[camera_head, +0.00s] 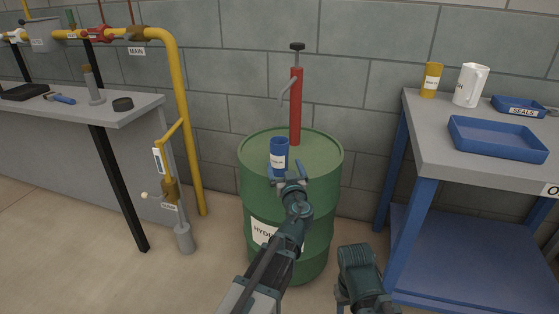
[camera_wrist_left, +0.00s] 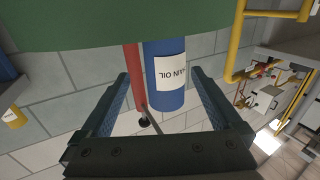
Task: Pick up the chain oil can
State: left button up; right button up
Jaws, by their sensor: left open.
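The chain oil can (camera_head: 279,158) is a blue cylinder with a white label, upright on top of the green drum (camera_head: 315,155). In the left wrist view, which shows the scene upside down, the can (camera_wrist_left: 168,105) is between the lines of the two fingers, with its label reading partly "AIN OIL". My left gripper (camera_head: 290,180) is open and empty, just in front of the can at its lower part. My right gripper's fingers do not show.
A red hand pump (camera_head: 296,105) stands on the drum behind the can. A yellow pipe (camera_head: 185,120) runs down at the left beside a grey bench (camera_head: 75,108). At the right a blue-legged table (camera_head: 430,150) holds a yellow can, a white jug and a blue tray (camera_head: 497,140).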

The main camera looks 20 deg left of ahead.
aim_at(279, 158)
pick_arm(q)
jog(key=shift+w+a, duration=0.15)
jog(key=shift+w, duration=0.2)
jog(key=shift+w+a, duration=0.1)
jog(key=x, duration=0.5)
jog(key=shift+a+f, duration=0.15)
jog(key=shift+a, duration=0.1)
jog(key=shift+c, duration=0.3)
grip_shut()
